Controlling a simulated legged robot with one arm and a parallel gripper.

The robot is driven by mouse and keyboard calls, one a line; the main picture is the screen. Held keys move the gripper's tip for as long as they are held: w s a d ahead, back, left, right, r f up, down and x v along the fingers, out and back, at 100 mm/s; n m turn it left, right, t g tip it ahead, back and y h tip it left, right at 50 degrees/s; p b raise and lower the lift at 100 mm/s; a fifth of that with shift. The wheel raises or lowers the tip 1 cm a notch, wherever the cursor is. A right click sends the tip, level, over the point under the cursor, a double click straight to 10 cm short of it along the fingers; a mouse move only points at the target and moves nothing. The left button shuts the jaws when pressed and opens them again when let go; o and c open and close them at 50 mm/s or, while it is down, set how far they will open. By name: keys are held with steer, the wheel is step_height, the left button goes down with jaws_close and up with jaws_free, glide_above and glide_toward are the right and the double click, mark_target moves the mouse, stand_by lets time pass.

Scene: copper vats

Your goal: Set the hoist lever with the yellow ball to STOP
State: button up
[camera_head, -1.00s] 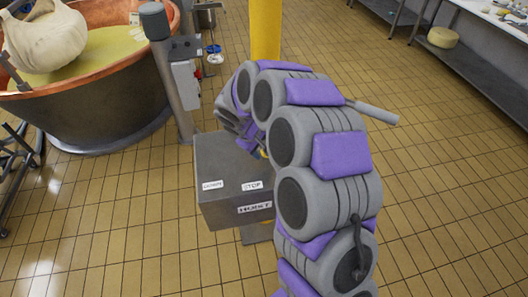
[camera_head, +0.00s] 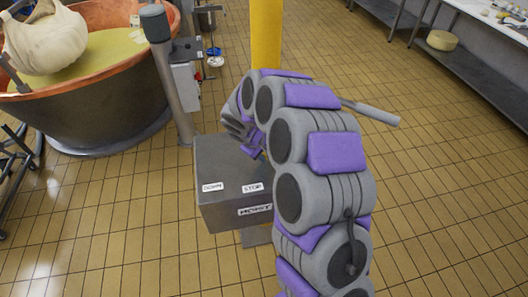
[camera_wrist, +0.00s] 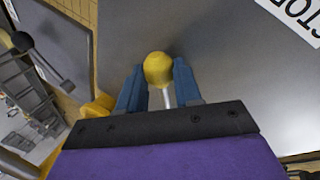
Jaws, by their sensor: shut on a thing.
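The grey hoist box (camera_head: 222,175) stands in the middle of the camera_head view. Its front edge carries a DOWN label (camera_head: 213,187), a STOP label (camera_head: 253,188) and, below, a HOIST label (camera_head: 255,210). In the wrist view, the lever's yellow ball (camera_wrist: 158,66) on a pale metal rod (camera_wrist: 167,97) sits between the blue fingers of my gripper (camera_wrist: 158,85), which is shut on it. Part of the STOP label (camera_wrist: 300,15) shows at the upper right there. In the camera_head view my arm hides the ball and fingertips; the lever's exact setting cannot be told.
A copper vat (camera_head: 95,105) with yellowish liquid and a hanging pale bag (camera_head: 45,40) stands at upper left. A grey post (camera_head: 168,80) and a yellow column (camera_head: 265,35) rise behind the box. A table (camera_head: 490,60) is at upper right. Tiled floor is open right.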

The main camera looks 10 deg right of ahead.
jaws_close()
steer(key=shift+s+a+f+m+g+h+b, duration=0.15)
steer(key=shift+s+a+m+g+b, duration=0.2)
steer(key=shift+a+m, duration=0.5)
steer(key=shift+s+a+m+g+h+b, duration=0.15)
steer(key=shift+s+a+m+g+b, duration=0.15)
steer(key=shift+a+m, duration=0.5)
steer(key=shift+s+a+m+g, duration=0.15)
steer(key=shift+a+m+g, duration=0.25)
steer(key=shift+a+m, duration=0.55)
steer(key=shift+s+a+m+g, duration=0.1)
steer(key=shift+a+m+g, duration=0.25)
steer(key=shift+a+m, duration=0.5)
steer(key=o, duration=0.6)
jaws_free()
steer(key=shift+o, duration=0.2)
